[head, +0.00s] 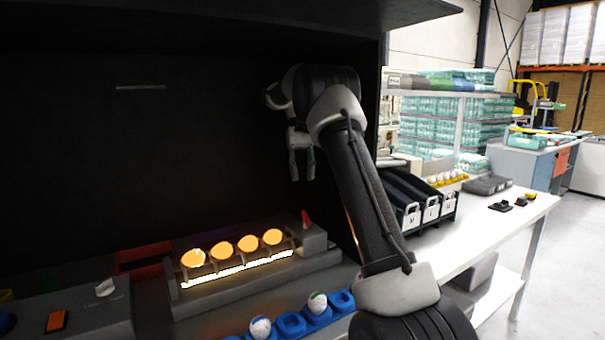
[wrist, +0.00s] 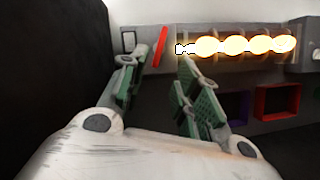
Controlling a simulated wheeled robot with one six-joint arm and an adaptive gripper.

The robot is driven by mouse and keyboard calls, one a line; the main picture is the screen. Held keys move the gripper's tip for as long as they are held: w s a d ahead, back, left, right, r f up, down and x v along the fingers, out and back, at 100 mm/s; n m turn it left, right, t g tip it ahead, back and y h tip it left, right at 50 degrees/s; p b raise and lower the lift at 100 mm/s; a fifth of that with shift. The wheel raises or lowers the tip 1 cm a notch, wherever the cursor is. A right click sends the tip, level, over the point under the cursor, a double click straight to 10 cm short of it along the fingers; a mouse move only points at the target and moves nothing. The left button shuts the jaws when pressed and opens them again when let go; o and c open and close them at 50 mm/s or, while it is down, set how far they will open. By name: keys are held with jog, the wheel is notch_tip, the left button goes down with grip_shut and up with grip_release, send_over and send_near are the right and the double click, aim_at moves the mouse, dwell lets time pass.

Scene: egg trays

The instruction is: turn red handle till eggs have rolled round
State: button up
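The red handle (head: 306,219) stands up on the grey block at the right end of the candling unit. It also shows in the wrist view (wrist: 160,46), tilted, ahead of the gap between my fingers. Several glowing eggs (head: 222,250) sit in a row over a bright light strip; they also show in the wrist view (wrist: 235,45). My gripper (head: 301,162) hangs above the handle, pointing down and apart from it. In the wrist view my gripper (wrist: 155,85) has its two green-padded fingers spread, with nothing between them.
A blue egg tray (head: 291,325) with a few eggs lies in front of the unit. A grey box with an orange switch (head: 57,321) stands at left. A dark hood wall (head: 370,110) rises close to the right of my gripper.

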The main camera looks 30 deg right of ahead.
jog(key=o, duration=0.5)
jog(key=shift+a+r, duration=0.1)
jog(key=shift+r, duration=0.3)
jog(key=o, duration=0.7)
jog(key=s+r, duration=0.1)
jog(key=s+a+r, duration=0.1)
jog(key=r, duration=0.1)
jog(key=shift+s, duration=0.3)
jog(key=shift+o, duration=0.8)
jog(key=s+n, duration=0.1)
jog(key=s+n+t, duration=0.1)
jog(key=s+a+n, duration=0.1)
jog(key=n, duration=0.1)
jog(key=shift+f+h, duration=0.3)
jog(key=shift+f, duration=0.05)
jog(key=n+t, duration=0.3)
jog(key=n, duration=0.9)
send_over(306, 215)
jog(key=shift+h, duration=0.4)
jog(key=f, duration=0.6)
jog(key=shift+s+f, duration=0.15)
jog(key=shift+s, duration=0.2)
jog(key=shift+w+d+n, duration=0.1)
jog(key=shift+w+n, duration=0.4)
jog(key=shift+n, duration=0.4)
notch_tip(306, 215, down, 8)
jog(key=shift+r, duration=0.1)
jog(key=c, duration=1)
